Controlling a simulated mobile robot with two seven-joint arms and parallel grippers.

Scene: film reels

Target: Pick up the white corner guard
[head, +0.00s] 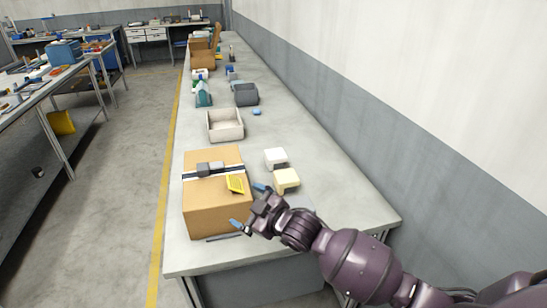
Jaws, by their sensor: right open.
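A small white block-like piece (275,156), which looks like the white corner guard, lies on the bench to the right of the cardboard box. A cream-yellow piece (287,180) lies just in front of it, with a dark bit between them. My right gripper (248,206) comes in from the lower right. Its blue-tipped fingers are spread apart and empty, at the right front side of the cardboard box, nearer to me than the white piece and apart from it. My left gripper is not in view.
The cardboard box (205,212) carries a strap, a dark grey item (210,168) and a yellow piece (236,184). A dark pen-like rod (224,238) lies before it. Farther back stand an open beige tray (225,125) and a grey bin (246,95). The wall bounds the bench on the right.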

